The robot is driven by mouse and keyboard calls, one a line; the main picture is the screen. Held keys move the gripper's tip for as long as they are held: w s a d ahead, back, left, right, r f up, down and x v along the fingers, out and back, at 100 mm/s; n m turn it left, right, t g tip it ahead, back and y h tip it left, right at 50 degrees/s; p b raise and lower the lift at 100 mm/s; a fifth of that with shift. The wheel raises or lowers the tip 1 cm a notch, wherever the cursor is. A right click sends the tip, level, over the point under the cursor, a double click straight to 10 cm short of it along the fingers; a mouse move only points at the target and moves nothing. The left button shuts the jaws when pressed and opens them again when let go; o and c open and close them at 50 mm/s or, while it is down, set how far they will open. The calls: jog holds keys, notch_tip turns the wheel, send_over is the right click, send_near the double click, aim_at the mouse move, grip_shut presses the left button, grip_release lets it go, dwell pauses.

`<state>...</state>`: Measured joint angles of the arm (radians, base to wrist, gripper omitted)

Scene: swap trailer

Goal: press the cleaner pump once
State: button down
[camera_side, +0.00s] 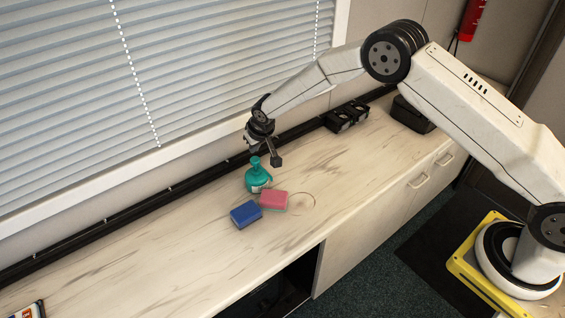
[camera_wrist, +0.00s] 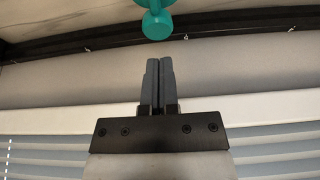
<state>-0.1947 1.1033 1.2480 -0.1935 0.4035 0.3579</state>
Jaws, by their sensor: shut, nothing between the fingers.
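The cleaner pump is a teal bottle (camera_side: 258,179) with a teal pump head (camera_side: 255,161), standing upright on the wooden counter (camera_side: 180,240). In the wrist view the teal pump head (camera_wrist: 157,24) shows at the top edge, just beyond the fingertips. My gripper (camera_side: 276,161) is shut and empty, its fingers together in the wrist view (camera_wrist: 159,64). In the side view it is close above and beside the pump head. I cannot tell whether it touches the head.
A blue sponge (camera_side: 246,214) and a pink sponge (camera_side: 273,201) lie in front of the bottle. Black holders (camera_side: 347,117) and a dark box (camera_side: 412,114) stand farther right. A window with blinds (camera_side: 150,90) is behind. The counter's left part is mostly clear.

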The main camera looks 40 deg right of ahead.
notch_tip(320, 180, up, 5)
jog(key=shift+r, duration=0.1)
dwell(0.6)
jog(key=s+d+r+g, duration=0.1)
jog(key=s+d+r, duration=0.25)
jog(key=s, duration=0.35)
jog(key=s+d+r, duration=0.3)
jog(key=s+r, duration=0.1)
jog(key=s, duration=0.4)
jog(key=s+d, duration=0.2)
jog(key=s, duration=0.7)
jog(key=s+d+r+g, duration=0.1)
jog(key=s+d, duration=0.1)
jog(key=s, duration=0.7)
jog(key=shift+s+d+r, duration=0.15)
jog(key=shift+s, duration=0.2)
